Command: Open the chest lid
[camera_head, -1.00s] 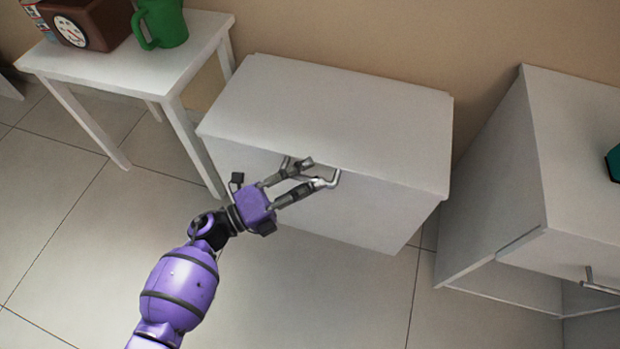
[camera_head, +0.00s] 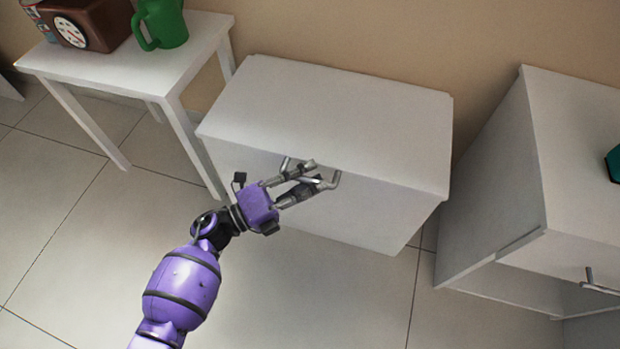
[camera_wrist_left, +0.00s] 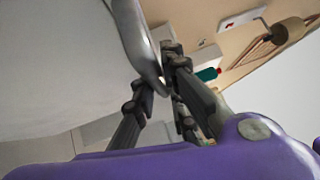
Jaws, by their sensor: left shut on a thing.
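A white chest (camera_head: 330,110) stands against the wall in the head view, with its lid down. A grey bar handle (camera_head: 333,181) sticks out at the lid's front edge. My left gripper (camera_head: 312,173) is at this handle, shut on it, with its fingers on the bar below the lid edge. In the left wrist view the fingers (camera_wrist_left: 160,72) close around the grey handle (camera_wrist_left: 150,62), and the chest's pale surface (camera_wrist_left: 60,65) fills the left side. My right gripper is not in view.
A white cabinet (camera_head: 560,150) with a handle stands close on the right. The tiled floor (camera_head: 90,240) in front is clear.

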